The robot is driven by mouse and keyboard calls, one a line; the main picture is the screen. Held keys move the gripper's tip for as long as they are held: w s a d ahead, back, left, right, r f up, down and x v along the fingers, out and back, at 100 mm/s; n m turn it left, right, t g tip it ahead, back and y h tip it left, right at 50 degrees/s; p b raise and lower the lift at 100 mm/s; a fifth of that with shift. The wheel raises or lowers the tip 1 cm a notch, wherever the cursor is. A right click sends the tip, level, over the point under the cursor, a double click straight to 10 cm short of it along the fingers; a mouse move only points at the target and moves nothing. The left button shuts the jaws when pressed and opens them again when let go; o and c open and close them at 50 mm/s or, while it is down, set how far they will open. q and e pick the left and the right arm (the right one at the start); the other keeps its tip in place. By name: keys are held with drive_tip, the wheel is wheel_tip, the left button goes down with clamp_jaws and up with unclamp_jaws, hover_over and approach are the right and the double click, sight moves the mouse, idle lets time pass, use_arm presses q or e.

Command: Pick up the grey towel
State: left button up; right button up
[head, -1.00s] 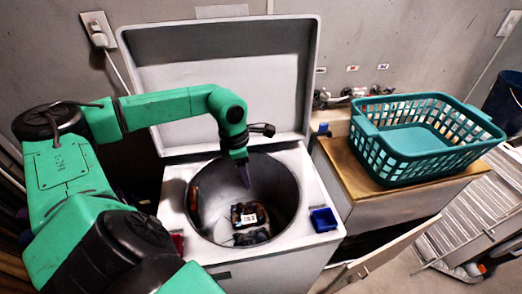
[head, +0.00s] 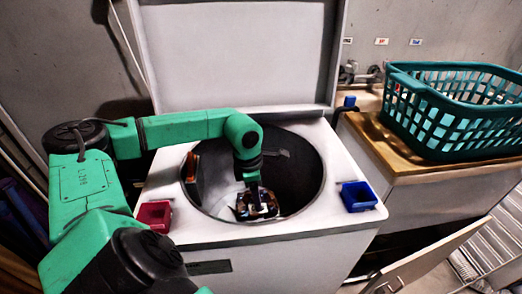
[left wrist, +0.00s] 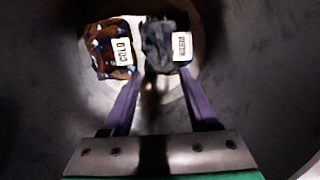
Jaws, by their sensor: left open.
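A dark grey bundle with a white label, which looks like the grey towel (left wrist: 160,45), lies at the bottom of a drum in the left wrist view. A brown patterned bundle (left wrist: 101,52) with a label reading COLD lies just left of it. My left gripper (left wrist: 162,82) is open and empty, its purple fingers on either side of the line to the grey bundle. I cannot tell whether they touch it. In the head view my left gripper (head: 253,188) reaches down into the washer drum (head: 306,168), over a patterned bundle (head: 264,204); the grey one is not clearly visible there.
The washer top (head: 335,160) is white, with its lid (head: 240,55) raised behind. A teal basket (head: 440,120) stands on a wooden counter (head: 400,158) at right.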

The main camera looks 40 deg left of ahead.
use_arm(q)
drive_tip(key=f, duration=0.9)
drive_tip(key=d+f+p, duration=0.1)
drive_tip(key=f, duration=0.3)
drive_tip(key=shift+w+f, duration=0.15)
drive_tip(key=shift+w, duration=0.15)
clamp_jaws()
idle(0.6)
